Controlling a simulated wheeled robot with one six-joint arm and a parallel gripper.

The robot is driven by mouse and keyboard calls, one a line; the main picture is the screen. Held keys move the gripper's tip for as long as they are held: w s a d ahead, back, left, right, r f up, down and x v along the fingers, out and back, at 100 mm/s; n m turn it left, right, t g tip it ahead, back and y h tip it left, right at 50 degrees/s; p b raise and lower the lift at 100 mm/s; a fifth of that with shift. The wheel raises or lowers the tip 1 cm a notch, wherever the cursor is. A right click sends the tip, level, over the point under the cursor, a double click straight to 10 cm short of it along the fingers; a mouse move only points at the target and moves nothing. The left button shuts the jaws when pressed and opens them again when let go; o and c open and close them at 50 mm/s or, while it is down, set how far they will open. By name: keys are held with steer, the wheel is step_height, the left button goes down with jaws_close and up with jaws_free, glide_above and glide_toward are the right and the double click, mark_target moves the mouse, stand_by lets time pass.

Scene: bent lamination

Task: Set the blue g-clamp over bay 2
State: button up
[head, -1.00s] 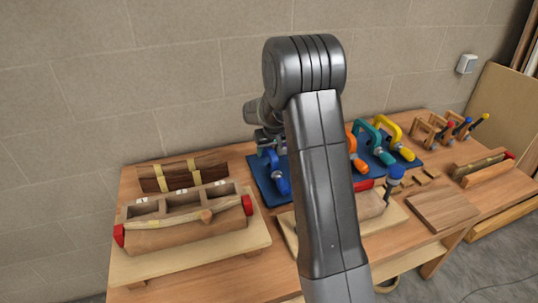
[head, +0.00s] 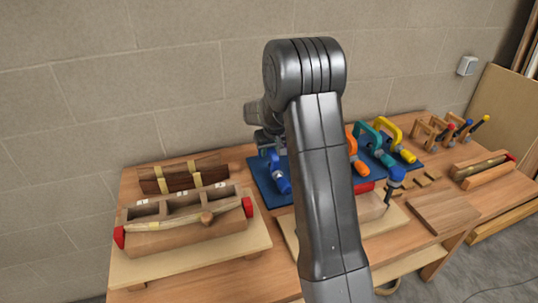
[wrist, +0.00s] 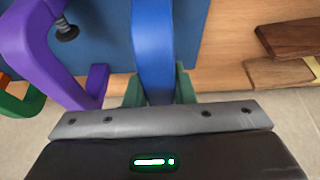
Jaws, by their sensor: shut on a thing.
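The blue g-clamp (head: 279,178) stands at the left end of the dark blue mat (head: 262,190) in the head view. My gripper (wrist: 160,92) is shut on the blue g-clamp, whose frame (wrist: 154,45) rises between the green fingers in the wrist view. In the head view my arm hides much of the gripper. The bent lamination form (head: 185,225) sits front left on a pale board, with several bays along its top marked by small white labels. The label numbers are too small to read, so I cannot tell which is bay 2.
A purple clamp (wrist: 52,50) stands close left of the blue one in the wrist view. Orange (head: 357,150), teal (head: 376,138) and yellow (head: 391,130) clamps stand further right. A dark strapped lamination (head: 183,175) lies behind the form. My arm hides the middle of the bench.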

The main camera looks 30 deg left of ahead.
step_height(320, 180, up, 15)
steer(key=p, duration=0.3)
